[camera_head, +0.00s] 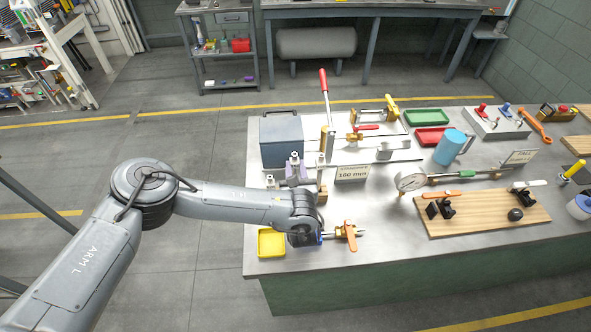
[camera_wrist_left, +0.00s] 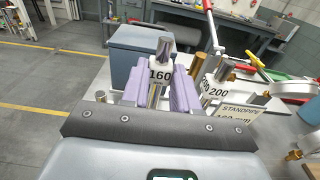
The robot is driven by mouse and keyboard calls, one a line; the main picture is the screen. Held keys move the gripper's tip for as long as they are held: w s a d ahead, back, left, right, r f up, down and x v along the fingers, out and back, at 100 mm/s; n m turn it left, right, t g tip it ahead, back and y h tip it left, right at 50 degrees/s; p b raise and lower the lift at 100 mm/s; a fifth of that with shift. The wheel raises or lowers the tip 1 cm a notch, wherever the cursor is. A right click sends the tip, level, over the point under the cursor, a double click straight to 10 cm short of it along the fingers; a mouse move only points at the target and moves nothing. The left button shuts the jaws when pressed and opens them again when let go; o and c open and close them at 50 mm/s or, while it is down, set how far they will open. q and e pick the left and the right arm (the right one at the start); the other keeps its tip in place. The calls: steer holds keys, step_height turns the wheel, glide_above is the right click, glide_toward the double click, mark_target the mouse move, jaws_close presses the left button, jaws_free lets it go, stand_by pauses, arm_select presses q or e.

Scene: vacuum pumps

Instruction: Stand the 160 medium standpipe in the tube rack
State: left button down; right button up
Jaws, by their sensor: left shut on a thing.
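My left gripper (camera_head: 294,172) has purple fingers, which also show in the left wrist view (camera_wrist_left: 159,90). It is shut on a metal standpipe with a white 160 label (camera_wrist_left: 160,75), held upright between the fingers. In the head view the top of this standpipe (camera_head: 295,157) shows just above the fingers. To its right stand pipes labelled 200 (camera_wrist_left: 217,91), beside a brass tube (camera_wrist_left: 205,64). The tube rack is mostly hidden behind my arm and gripper, so I cannot tell its free places. My right gripper is in neither view.
A sign reading STANDPIPE 160 mm (camera_head: 352,174) stands right of the gripper. A blue-grey box (camera_head: 282,140) is behind it. A yellow tray (camera_head: 271,243) and a brass valve with an orange handle (camera_head: 349,232) are at the front edge. A dial gauge (camera_head: 410,181) lies further right.

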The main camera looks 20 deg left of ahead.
arm_select(q)
steer(key=shift+f+b, duration=0.75)
steer(key=shift+f, duration=0.15)
steer(key=shift+f+b, duration=1.45)
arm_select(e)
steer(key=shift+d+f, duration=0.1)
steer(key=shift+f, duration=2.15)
arm_select(q)
steer(key=shift+f+b, duration=0.3)
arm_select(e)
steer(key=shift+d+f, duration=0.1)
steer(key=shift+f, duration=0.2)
arm_select(q)
steer(key=c, duration=0.8)
jaws_free()
steer(key=shift+s, duration=0.1)
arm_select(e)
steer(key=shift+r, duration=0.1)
